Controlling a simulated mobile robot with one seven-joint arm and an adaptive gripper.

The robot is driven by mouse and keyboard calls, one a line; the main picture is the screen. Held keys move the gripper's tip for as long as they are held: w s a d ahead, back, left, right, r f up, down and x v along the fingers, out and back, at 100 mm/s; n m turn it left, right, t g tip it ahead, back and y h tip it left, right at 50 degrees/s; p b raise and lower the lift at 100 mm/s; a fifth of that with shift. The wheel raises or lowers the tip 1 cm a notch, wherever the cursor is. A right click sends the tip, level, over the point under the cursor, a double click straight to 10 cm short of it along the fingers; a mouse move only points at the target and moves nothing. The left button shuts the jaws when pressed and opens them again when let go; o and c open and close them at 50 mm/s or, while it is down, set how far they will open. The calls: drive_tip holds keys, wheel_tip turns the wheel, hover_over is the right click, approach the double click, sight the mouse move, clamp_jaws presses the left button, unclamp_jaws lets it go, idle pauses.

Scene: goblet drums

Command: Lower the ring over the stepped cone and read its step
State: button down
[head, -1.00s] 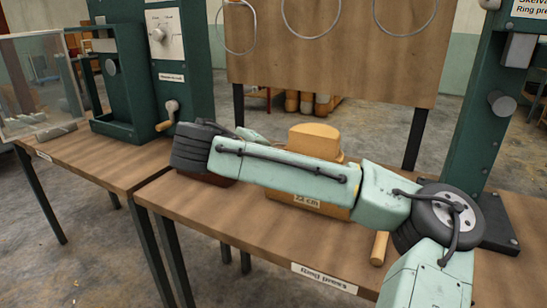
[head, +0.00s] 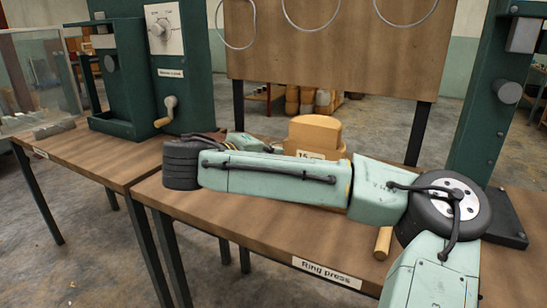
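The stepped cone (head: 315,133) is a pale wooden block of stacked steps on the middle of the bench. Its upper steps show above my arm, with a label reading 15 in part; its lower part is hidden behind the arm. Several thin metal ring shapes show on the wooden board behind: a left ring (head: 252,22), a middle ring (head: 312,31) and a right ring (head: 405,26), cut off at the top. I cannot tell which ring the task means. My gripper's fingers do not show; the arm's far end runs behind the dark joint at left. No ring shows around the cone.
A wooden handle (head: 383,242) sticks out near the right front. A green column (head: 500,110) stands at right. A green machine with a crank (head: 168,110) stands at left. The front left bench top is clear.

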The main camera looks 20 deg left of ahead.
drive_tip(key=shift+f+n+t+h+b, duration=0.3)
drive_tip(key=shift+f+n+t+b, duration=0.35)
drive_tip(key=shift+b, duration=1.35)
drive_tip(key=shift+f+n+t+h+b, duration=0.6)
drive_tip(key=shift+f+t+b, duration=1.1)
drive_tip(key=shift+b, duration=2.45)
drive_tip(key=shift+s+a+f+n+t+b, duration=0.15)
drive_tip(key=shift+f+n+t+b, duration=0.8)
drive_tip(key=shift+b, duration=1.45)
drive_tip(key=c, duration=2.3)
unclamp_jaws()
drive_tip(key=shift+f, duration=0.15)
drive_tip(key=o, duration=0.5)
drive_tip(key=shift+o, duration=0.2)
drive_tip(key=o, duration=0.5)
drive_tip(key=shift+o, duration=0.2)
